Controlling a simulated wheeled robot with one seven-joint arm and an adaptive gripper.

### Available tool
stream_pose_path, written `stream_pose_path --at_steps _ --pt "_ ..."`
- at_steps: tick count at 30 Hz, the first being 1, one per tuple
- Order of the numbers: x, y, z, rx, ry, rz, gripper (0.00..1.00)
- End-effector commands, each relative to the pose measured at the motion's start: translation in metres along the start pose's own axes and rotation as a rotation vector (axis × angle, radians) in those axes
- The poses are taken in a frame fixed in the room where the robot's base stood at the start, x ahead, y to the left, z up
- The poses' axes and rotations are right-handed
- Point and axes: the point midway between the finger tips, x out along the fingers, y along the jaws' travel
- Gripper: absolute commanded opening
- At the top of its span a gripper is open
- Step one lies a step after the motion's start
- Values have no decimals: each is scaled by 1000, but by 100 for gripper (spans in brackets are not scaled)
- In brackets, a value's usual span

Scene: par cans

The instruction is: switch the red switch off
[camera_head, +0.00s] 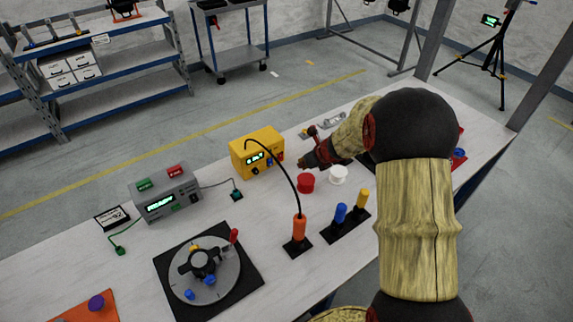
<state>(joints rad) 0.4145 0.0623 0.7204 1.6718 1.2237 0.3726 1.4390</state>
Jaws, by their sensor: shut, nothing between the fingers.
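A red switch (176,170) sits on top of a grey box (165,197) with a lit green display, left of the middle of the bench. A green switch (144,184) is beside it on the same box. Whether the red switch is on or off is too small to tell. My gripper (303,164) is shut and empty. It is to the right of the grey box, near the yellow box and above the red and white round pieces, apart from the red switch.
A yellow box (257,151) with a black cable stands between my gripper and the grey box. An orange handle (299,228) stands upright in front. A black round fixture (209,269), blue and yellow pegs (341,212) and a red cylinder (306,182) occupy the bench (130,278).

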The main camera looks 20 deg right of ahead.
Motion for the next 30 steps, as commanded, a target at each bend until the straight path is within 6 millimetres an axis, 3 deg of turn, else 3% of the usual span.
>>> stream_pose_path --at_steps 7,11,25,30 --pt "2 0 0 -3 0 1 0" --pt "14 1 -1 -4 1 2 0" --pt "105 1 -2 -4 1 2 0" --pt "117 2 16 -6 0 3 0"
